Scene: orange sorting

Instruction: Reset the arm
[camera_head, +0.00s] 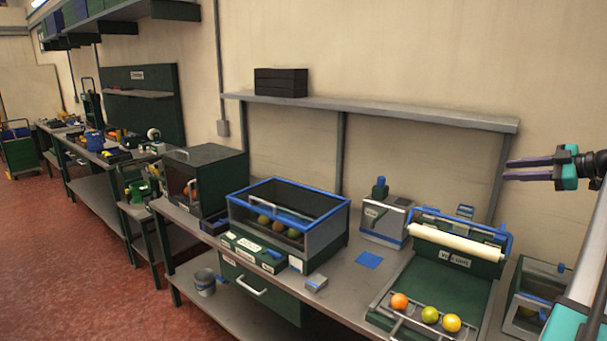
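My gripper (507,170) is at the right edge, raised in front of the wall and above the right end of the workbench. Its two dark fingers point left, with a narrow gap between them and nothing held. The teal gripper body and part of my arm show behind it. The rest of the arm runs out of view at the right. The gripper touches nothing that I can see.
A workbench (368,283) holds a blue-rimmed bin (330,228) with fruit inside. An orange (399,301), a green fruit (430,315) and a yellow fruit (451,323) lie on a rack by a green roller station (455,262). A wall shelf (400,113) is left of my gripper.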

